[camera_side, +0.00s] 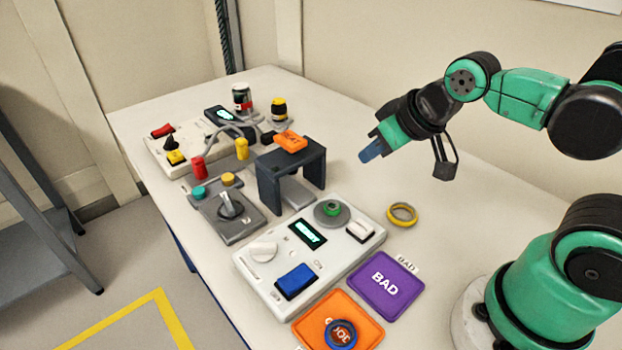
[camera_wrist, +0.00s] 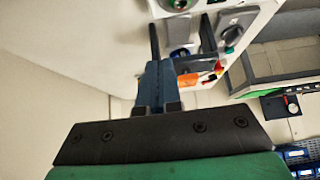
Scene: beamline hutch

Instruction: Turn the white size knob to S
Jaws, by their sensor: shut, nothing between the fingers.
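The white knob (camera_side: 263,252) sits at the left end of a white control box (camera_side: 338,270) in the side view. The marks around it are too small to read, so I cannot tell where it points. The box also carries a lit display (camera_side: 307,232), a blue rocker switch (camera_side: 295,281), a green-centred round dial (camera_side: 331,211) and a white rocker (camera_side: 360,230). My gripper (camera_side: 368,155) is shut and empty, above the table to the right of the dark stand and well away from the knob. Its blue fingers (camera_wrist: 158,80) are together in the wrist view, where I cannot make out the knob.
A dark bridge-shaped stand (camera_side: 292,176) bears an orange piece (camera_side: 290,142). A grey joystick box (camera_side: 230,212) lies left of it. A yellow ring (camera_side: 402,214), a purple BAD pad (camera_side: 385,285) and an orange pad (camera_side: 338,310) lie near the white box.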

